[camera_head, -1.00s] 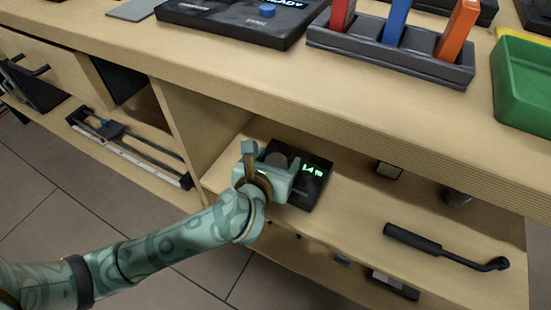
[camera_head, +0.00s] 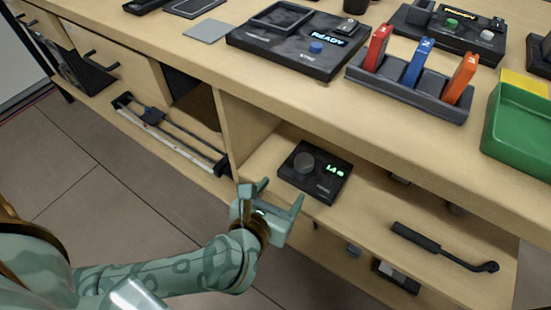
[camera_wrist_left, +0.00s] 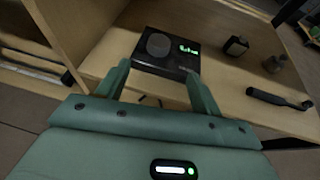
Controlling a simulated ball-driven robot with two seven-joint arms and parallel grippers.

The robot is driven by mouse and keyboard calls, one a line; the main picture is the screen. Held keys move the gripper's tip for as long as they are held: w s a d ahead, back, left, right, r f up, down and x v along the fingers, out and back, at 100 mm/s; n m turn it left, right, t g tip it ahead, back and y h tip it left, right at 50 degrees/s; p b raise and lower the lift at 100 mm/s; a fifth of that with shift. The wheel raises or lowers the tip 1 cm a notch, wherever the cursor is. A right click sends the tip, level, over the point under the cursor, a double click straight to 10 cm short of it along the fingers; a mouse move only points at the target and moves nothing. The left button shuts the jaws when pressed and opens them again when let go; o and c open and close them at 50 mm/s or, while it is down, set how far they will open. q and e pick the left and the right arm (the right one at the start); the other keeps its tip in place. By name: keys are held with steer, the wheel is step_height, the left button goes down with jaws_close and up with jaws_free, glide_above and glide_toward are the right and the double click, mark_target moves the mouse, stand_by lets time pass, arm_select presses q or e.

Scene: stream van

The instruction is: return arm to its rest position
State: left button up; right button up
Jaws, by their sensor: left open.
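My left arm comes in from the lower left in the head view. Its pale green gripper (camera_head: 280,197) is open and empty, in front of the shelf's front edge. A black device with a round knob and a green lit display (camera_head: 315,171) sits on the shelf beyond the fingers, apart from them. In the left wrist view the two open fingers (camera_wrist_left: 160,90) frame the lower part of the same device (camera_wrist_left: 166,52), with nothing between them. My right gripper is in neither view.
The wooden bench top (camera_head: 215,62) overhangs the shelf (camera_head: 262,162). A black wrench-like tool (camera_head: 440,247) lies on the shelf to the right. A slotted holder (camera_head: 405,88) with coloured pieces and a green bin (camera_head: 518,130) stand above. The floor (camera_head: 100,205) at left is clear.

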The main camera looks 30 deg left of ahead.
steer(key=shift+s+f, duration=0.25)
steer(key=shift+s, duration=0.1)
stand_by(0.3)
